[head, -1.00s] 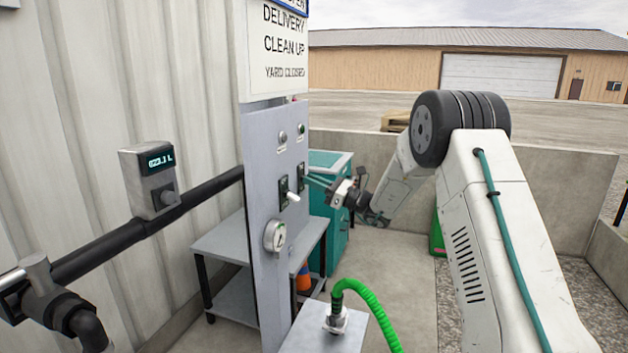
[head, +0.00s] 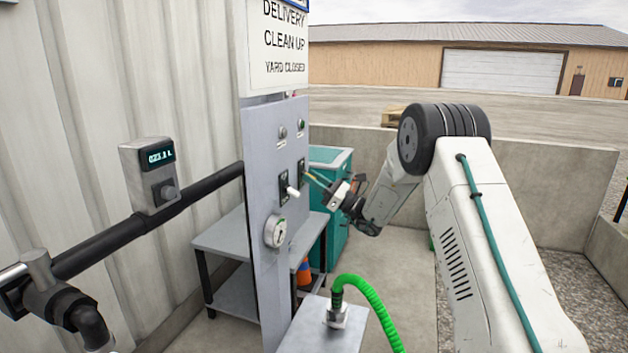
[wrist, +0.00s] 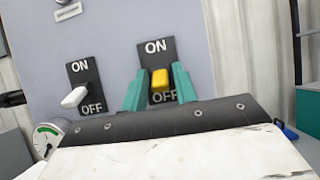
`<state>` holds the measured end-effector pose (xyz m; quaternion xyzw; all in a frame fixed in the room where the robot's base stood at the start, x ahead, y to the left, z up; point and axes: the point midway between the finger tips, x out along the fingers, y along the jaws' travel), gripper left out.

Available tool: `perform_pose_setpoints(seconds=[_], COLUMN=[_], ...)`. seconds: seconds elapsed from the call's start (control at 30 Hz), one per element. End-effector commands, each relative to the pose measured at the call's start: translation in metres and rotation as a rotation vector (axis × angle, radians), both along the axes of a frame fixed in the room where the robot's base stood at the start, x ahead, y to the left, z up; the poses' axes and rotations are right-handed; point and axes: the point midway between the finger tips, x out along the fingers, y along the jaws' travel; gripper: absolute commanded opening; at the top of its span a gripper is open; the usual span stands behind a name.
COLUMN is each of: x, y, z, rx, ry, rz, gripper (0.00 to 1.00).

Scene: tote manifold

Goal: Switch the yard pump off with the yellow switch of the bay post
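The bay post (head: 262,165) is a grey panel with two switches on black plates marked ON above and OFF below. The yellow switch (wrist: 160,79) is the right one in the wrist view, its knob between the two words. My gripper (wrist: 160,88) is open, with one teal finger on each side of the yellow knob; I cannot tell whether they touch it. In the head view my gripper (head: 318,181) is at the post's far switch, largely hiding the yellow knob. The white switch (wrist: 74,97) is left of it and also shows in the head view (head: 293,191).
A round gauge (head: 275,231) sits below the switches. A meter (head: 148,175) with a lit number is on the black pipe. A green hose (head: 365,292) rises from a grey box in front.

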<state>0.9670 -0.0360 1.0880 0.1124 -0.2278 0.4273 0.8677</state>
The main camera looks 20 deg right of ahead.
Motion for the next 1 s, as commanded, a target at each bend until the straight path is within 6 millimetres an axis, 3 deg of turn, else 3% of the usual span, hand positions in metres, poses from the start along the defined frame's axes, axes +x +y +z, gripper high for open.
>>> perform_pose_setpoints(seconds=[0.37, 0.8, 1.0], x=[-0.002, -0.036, -0.042], y=[-0.002, -0.048, -0.054], z=[-0.002, -0.035, -0.039], rx=[-0.001, -0.001, 0.001], ry=[0.001, 0.002, 0.001], rz=[0.0, -0.002, 0.0], gripper=[0.4, 0.4, 0.4])
